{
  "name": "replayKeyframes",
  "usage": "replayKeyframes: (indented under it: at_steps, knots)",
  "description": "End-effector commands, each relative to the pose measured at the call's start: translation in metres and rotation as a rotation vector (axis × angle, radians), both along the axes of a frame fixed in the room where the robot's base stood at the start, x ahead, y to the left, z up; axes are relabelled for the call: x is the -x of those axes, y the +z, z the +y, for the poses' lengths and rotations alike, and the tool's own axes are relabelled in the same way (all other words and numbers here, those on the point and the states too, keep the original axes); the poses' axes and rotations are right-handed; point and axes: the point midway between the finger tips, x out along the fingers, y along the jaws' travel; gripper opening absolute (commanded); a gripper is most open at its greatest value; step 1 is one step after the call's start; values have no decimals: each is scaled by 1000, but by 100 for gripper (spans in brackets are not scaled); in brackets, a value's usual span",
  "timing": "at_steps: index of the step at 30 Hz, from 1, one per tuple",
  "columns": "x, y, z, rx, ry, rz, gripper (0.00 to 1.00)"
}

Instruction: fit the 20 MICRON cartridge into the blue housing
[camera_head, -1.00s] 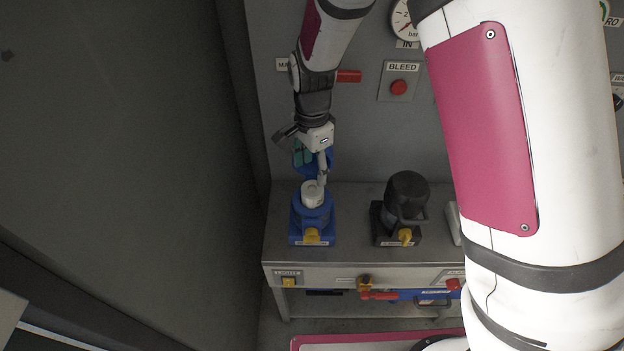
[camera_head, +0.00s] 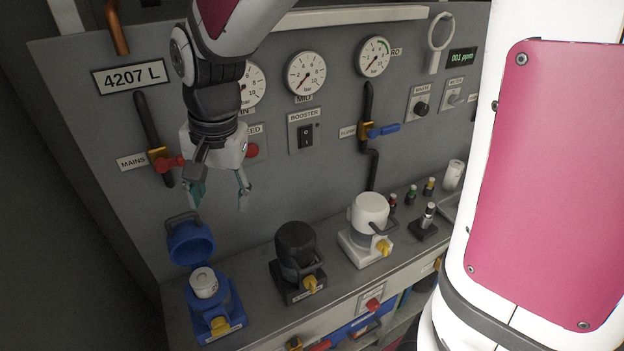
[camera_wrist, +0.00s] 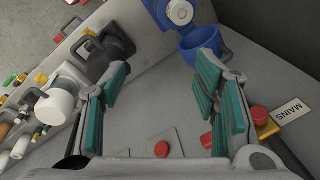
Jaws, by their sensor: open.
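The blue housing (camera_head: 232,304) stands at the left end of the bench, its blue lid (camera_head: 190,243) swung open behind it. A white cartridge (camera_head: 205,281) sits upright in the housing's mouth, its top standing above the rim. Its label is not readable, and how deep it sits I cannot tell. In the wrist view the cartridge (camera_wrist: 180,12) and the open lid (camera_wrist: 204,40) show at the top. My gripper (camera_head: 218,200) is open and empty, above and behind the housing and clear of the cartridge. Its teal-padded fingers (camera_wrist: 163,78) are spread wide in the wrist view.
A black housing (camera_head: 296,251) and a white housing (camera_head: 369,215) stand closed to the right. Several small fittings and a white cylinder (camera_head: 453,175) are further right. The panel behind has a red-handled MAINS valve (camera_head: 165,161), gauges and a BOOSTER switch (camera_head: 305,136).

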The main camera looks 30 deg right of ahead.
Motion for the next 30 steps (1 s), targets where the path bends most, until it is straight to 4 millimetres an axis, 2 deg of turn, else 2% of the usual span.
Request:
replayKeyframes:
  at_steps: [1,3,9,15,18,23,30]
  knots:
    - [12,18,-12,3,41,-38,55]
    - [30,35,-27,17,110,-80,55]
    - [85,73,-62,92,303,-201,55]
    - [136,89,-87,201,467,-295,55]
    - [154,90,-93,247,524,-320,55]
    - [166,91,-98,286,569,-337,55]
    - [167,90,-99,291,576,-337,55]
